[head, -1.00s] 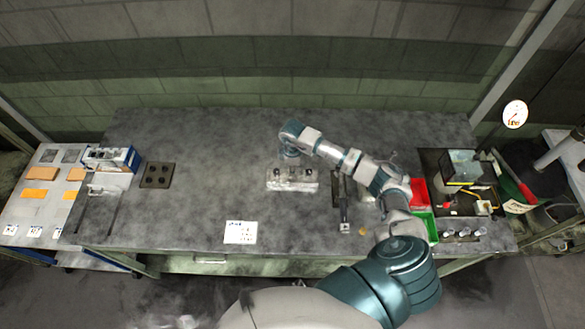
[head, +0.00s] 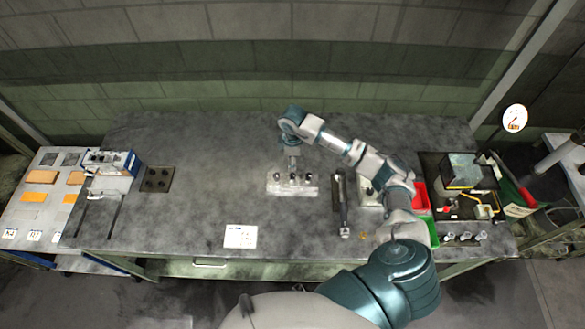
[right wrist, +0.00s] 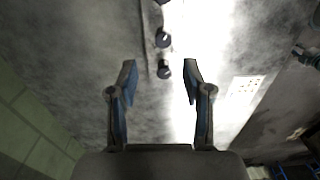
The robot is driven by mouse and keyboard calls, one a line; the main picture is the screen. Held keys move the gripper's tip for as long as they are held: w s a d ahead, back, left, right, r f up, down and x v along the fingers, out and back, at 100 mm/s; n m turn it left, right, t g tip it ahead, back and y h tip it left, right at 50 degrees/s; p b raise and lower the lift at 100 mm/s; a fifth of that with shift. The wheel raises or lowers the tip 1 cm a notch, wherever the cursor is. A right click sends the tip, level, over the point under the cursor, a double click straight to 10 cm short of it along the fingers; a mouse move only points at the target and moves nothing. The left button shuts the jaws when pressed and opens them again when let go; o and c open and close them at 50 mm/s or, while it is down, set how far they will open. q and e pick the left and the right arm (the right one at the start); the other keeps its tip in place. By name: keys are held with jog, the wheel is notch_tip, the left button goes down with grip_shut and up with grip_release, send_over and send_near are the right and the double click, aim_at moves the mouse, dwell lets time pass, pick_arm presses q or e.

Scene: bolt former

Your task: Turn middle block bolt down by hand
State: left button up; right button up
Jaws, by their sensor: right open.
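The pale block (head: 292,190) lies on the grey bench near its middle, with three short dark bolts standing in a row along it. The middle bolt (head: 293,177) stands between the other two. My right gripper (head: 292,168) hangs pointing down, just behind or above the middle of the block; its fingers are small there. In the right wrist view my right gripper (right wrist: 159,72) is open and empty, its two fingers spread apart. The nearest bolt (right wrist: 163,69) appears between the fingertips, with another bolt (right wrist: 162,38) beyond. Whether the fingers are level with it I cannot tell. My left gripper is out of view.
A dark long-handled tool (head: 342,205) lies right of the block. Red (head: 420,192) and green bins stand further right, partly behind my arm. A white card (head: 240,236) lies at the front and a dark four-hole plate (head: 156,179) at the left.

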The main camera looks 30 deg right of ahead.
notch_tip(320, 180, up, 4)
jog(key=shift+r, duration=0.2)
dwell(0.5)
